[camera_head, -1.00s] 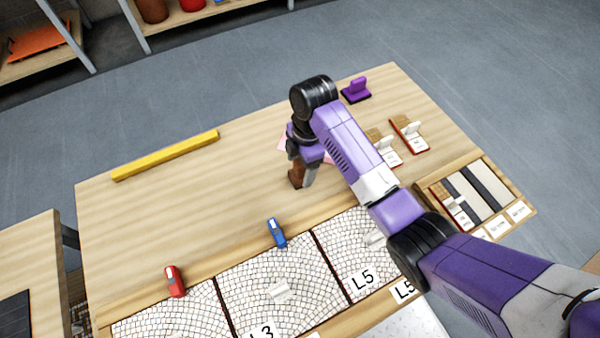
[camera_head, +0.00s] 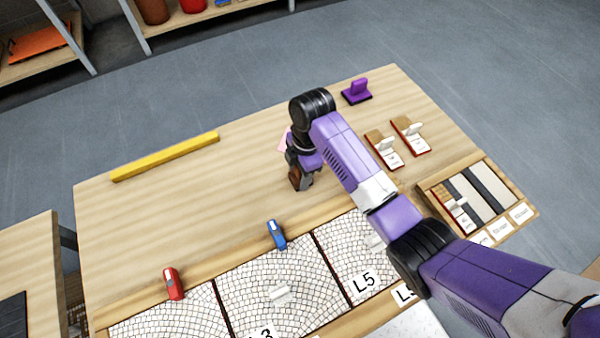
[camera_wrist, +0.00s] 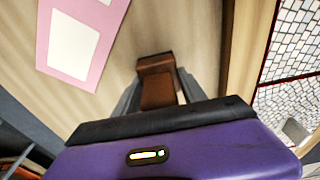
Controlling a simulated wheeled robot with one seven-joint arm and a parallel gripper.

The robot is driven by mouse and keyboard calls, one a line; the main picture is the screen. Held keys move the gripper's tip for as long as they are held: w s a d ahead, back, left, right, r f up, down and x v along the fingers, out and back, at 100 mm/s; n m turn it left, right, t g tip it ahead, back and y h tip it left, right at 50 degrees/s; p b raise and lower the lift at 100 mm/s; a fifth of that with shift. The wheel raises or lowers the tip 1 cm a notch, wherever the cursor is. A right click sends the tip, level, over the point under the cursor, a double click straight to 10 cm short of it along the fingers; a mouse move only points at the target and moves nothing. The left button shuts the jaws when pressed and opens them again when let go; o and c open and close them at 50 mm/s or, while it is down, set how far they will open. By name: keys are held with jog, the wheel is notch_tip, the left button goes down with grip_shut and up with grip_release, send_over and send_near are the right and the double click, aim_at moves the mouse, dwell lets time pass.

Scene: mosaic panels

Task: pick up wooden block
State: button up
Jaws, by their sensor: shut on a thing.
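The wooden block (camera_wrist: 158,88) is brown and sits between the fingers of my gripper (camera_wrist: 160,95) in the wrist view. In the head view my gripper (camera_head: 300,182) points down over the table, just behind the mosaic panels, with the brown block (camera_head: 295,176) at its fingertips. The gripper is shut on the block. The fingers hide part of the block, and I cannot tell whether it touches the table top.
Mosaic panels (camera_head: 262,262) line the table's front edge, with a blue (camera_head: 276,234) and a red (camera_head: 173,283) small object behind them. A yellow bar (camera_head: 165,157) lies at the back left. A purple tool (camera_head: 357,91), two red-edged pieces and a compartment tray (camera_head: 430,190) are at the right.

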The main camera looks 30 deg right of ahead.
jog(key=shift+r, duration=0.15)
notch_tip(320, 180, up, 20)
jog(key=p, duration=0.9)
dwell(0.5)
jog(key=s+f+m+t+h+p, duration=0.1)
jog(key=s+f+m+p, duration=0.2)
jog(key=m, duration=1.5)
jog(key=s+f, duration=0.2)
jog(key=s, duration=0.2)
jog(key=shift+s+d+f, duration=0.2)
jog(key=shift+s+f, duration=0.05)
jog(key=shift+s, duration=0.1)
